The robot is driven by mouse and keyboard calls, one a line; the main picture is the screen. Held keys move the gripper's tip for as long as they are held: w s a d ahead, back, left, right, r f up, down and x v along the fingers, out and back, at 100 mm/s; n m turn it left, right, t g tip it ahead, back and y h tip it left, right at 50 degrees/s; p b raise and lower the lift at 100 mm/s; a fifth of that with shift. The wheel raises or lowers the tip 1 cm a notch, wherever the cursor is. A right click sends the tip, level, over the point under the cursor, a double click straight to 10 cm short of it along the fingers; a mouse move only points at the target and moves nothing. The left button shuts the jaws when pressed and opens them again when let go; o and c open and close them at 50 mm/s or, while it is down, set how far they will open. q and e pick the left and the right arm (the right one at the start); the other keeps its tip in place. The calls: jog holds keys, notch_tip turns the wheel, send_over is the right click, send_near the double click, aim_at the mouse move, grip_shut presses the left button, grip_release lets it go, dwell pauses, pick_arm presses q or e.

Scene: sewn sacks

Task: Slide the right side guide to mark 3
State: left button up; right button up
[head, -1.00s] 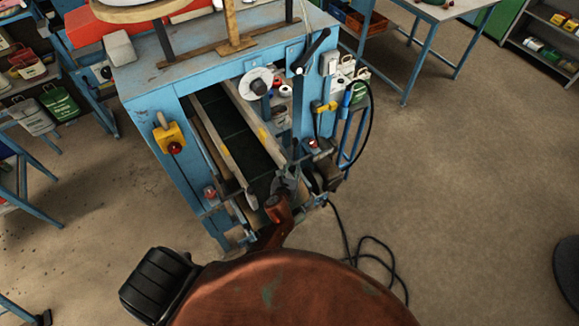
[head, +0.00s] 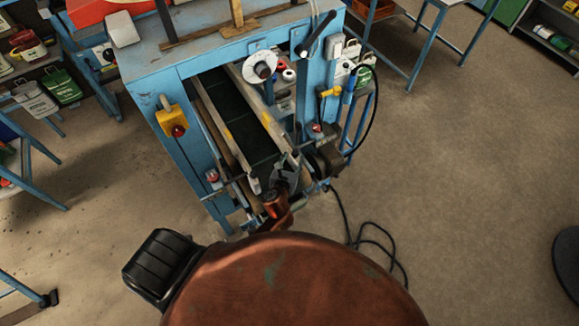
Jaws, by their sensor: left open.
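The blue machine (head: 185,65) has a dark belt (head: 241,120) running between two pale side guides. The right side guide (head: 258,108) is a long pale rail with a yellow patch, and the left side guide (head: 224,134) lies parallel to it. My left gripper (head: 284,177) is open at the near end of the belt, close to the front end of the right guide. I cannot tell whether it touches the guide. The marks cannot be read at this size. My right gripper is not in view.
A yellow box with a red button (head: 172,118) sits on the machine's left post. A thin bar crosses the front of the guides. A dark motor (head: 326,158) and a black cable (head: 372,240) are at the right.

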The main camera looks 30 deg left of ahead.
pick_arm(q)
jog(key=v, duration=0.6)
jog(key=shift+s, duration=0.25)
jog(key=shift+d, duration=0.1)
